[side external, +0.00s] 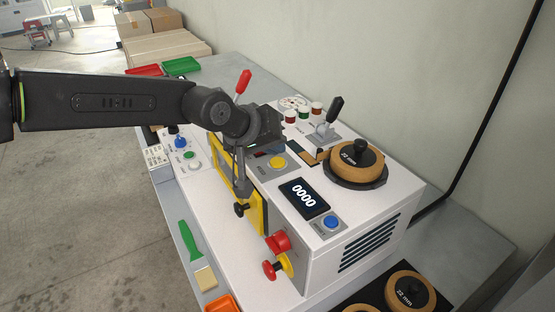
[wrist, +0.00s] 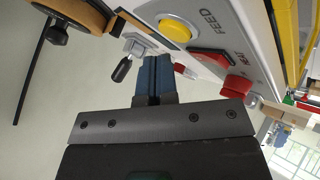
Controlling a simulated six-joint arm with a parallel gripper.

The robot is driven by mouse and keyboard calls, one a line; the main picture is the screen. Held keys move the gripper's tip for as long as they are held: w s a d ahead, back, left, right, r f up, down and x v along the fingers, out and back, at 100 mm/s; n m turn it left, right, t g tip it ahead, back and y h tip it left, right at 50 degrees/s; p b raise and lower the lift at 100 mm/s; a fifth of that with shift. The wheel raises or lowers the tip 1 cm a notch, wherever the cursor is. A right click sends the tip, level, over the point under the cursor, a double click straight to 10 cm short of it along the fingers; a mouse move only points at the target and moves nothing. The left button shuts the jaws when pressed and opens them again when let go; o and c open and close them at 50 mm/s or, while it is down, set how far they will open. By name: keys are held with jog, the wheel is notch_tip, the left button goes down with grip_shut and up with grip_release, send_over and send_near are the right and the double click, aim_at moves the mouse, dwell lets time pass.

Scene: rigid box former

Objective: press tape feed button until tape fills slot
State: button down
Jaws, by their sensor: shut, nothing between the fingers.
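The round yellow button (side external: 278,162) sits on a grey plate on the white machine's top. It also shows in the wrist view (wrist: 174,30), beside the word FEED. A narrow dark-framed channel with a tan strip (wrist: 137,20) runs beside it; how far tape fills any slot cannot be told. The tape roll (side external: 358,162) sits on a black spindle to the right. My gripper (wrist: 153,59) is shut and empty, its fingertips near the button in the wrist picture; contact cannot be told. In the side view my wrist hangs above and left of the button, its fingertips unclear.
A display (side external: 304,198) reads 0000, with a blue button (side external: 331,223) to its right. A black-handled lever (wrist: 124,68) and a red knob (wrist: 238,86) rise near my fingers. Red stop buttons (side external: 278,242) are on the machine's front. Spare rolls (side external: 410,290) lie lower right.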

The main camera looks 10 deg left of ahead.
aim_at(275, 160)
jog(key=shift+r, duration=2.5)
